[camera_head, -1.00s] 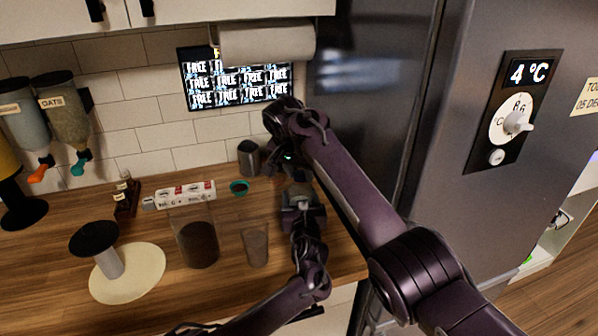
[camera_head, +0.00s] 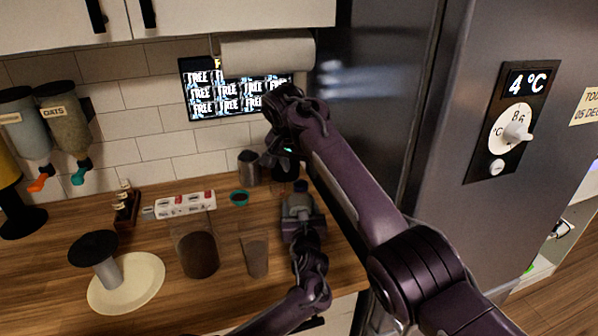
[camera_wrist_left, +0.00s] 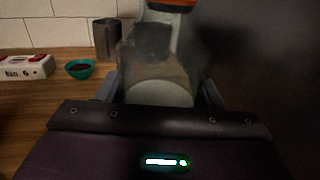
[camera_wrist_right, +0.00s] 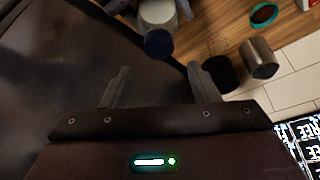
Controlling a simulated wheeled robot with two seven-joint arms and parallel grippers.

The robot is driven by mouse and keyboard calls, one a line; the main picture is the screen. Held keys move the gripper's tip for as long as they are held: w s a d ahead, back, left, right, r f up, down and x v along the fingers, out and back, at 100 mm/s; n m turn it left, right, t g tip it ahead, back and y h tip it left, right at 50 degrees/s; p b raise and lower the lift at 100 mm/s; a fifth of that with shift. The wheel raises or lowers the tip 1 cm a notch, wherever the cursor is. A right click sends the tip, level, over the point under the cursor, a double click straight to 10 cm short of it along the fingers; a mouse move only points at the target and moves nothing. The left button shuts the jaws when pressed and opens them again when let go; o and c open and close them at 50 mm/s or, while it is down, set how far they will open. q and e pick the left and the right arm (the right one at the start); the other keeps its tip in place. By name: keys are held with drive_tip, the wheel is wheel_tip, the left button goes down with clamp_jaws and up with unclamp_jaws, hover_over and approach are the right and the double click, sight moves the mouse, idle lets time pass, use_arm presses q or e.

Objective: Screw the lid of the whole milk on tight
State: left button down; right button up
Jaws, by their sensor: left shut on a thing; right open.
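The whole milk bottle (camera_wrist_left: 158,60) is a greyish translucent container, standing roughly upright between my left gripper's fingers in the left wrist view. My left gripper (camera_head: 300,203) is shut on it by the counter's right end. In the right wrist view the bottle's pale body (camera_wrist_right: 158,12) carries a dark blue lid (camera_wrist_right: 158,43). The lid also shows small in the head view (camera_head: 300,186). An orange band shows at the top edge of the left wrist view. My right gripper (camera_wrist_right: 156,72) is open and empty, above the bottle, its fingertips apart from the lid. Whether the lid is tight cannot be seen.
A metal cup (camera_head: 248,168) and a teal bowl (camera_head: 239,198) stand behind the bottle. A dark jug (camera_head: 198,250) and a clear glass (camera_head: 256,255) stand to the left. The fridge (camera_head: 380,110) closes off the right side. A dark round thing (camera_wrist_right: 222,72) lies beside the cup.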

drive_tip(key=shift+o, duration=0.3)
drive_tip(key=o, duration=0.5)
drive_tip(key=v, duration=1.2)
use_arm(q)
drive_tip(key=shift+c, duration=1.5)
unclamp_jaws()
drive_tip(key=shift+s, duration=0.1)
